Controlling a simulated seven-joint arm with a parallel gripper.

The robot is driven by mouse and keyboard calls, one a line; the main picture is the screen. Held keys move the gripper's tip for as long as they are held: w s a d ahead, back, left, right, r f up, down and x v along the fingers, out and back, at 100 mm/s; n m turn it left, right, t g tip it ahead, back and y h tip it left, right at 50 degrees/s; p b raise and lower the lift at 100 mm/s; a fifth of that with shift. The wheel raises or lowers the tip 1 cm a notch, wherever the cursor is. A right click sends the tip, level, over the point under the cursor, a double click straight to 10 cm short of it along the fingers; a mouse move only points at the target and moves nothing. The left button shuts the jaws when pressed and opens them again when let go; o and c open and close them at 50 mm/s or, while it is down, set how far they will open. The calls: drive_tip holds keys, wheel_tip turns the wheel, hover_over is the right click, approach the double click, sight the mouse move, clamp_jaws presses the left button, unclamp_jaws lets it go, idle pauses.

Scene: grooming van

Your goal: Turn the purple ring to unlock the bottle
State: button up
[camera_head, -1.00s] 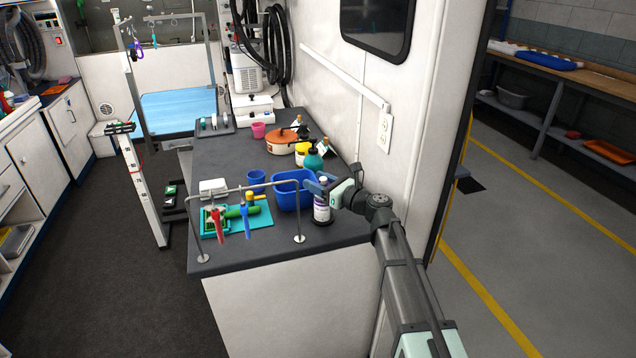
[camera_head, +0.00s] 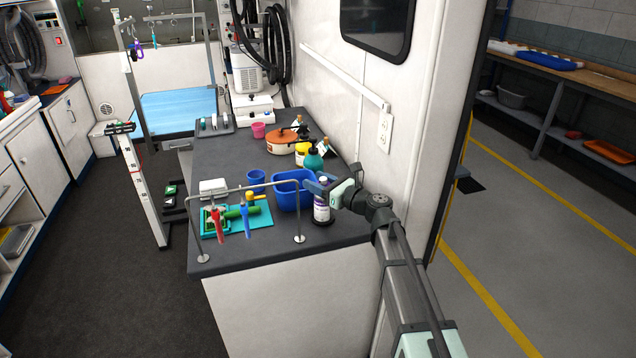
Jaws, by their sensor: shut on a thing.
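A white bottle (camera_head: 322,213) with a purple band on its label stands upright on the dark counter (camera_head: 225,260), near its right front corner. My gripper (camera_head: 324,186) reaches in from the right and is shut at the top of this bottle. The jaws cover most of the bottle's top, and I cannot make out the purple ring's outline or how far it is turned.
A blue bin (camera_head: 284,197) stands just left of the bottle. A thin metal rail (camera_head: 299,215) rises at the counter's front. A teal bottle (camera_head: 313,161) and a yellow jar (camera_head: 302,152) stand behind. A teal mat (camera_head: 262,219) with tools lies left. The wall is close on the right.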

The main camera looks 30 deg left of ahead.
drive_tip(key=o, duration=1)
drive_tip(key=shift+c, duration=0.2)
drive_tip(key=shift+d, duration=0.1)
drive_tip(key=s+d, duration=0.2)
drive_tip(key=d, duration=1.1)
drive_tip(key=shift+s+d, duration=0.2)
drive_tip(key=shift+s, duration=0.1)
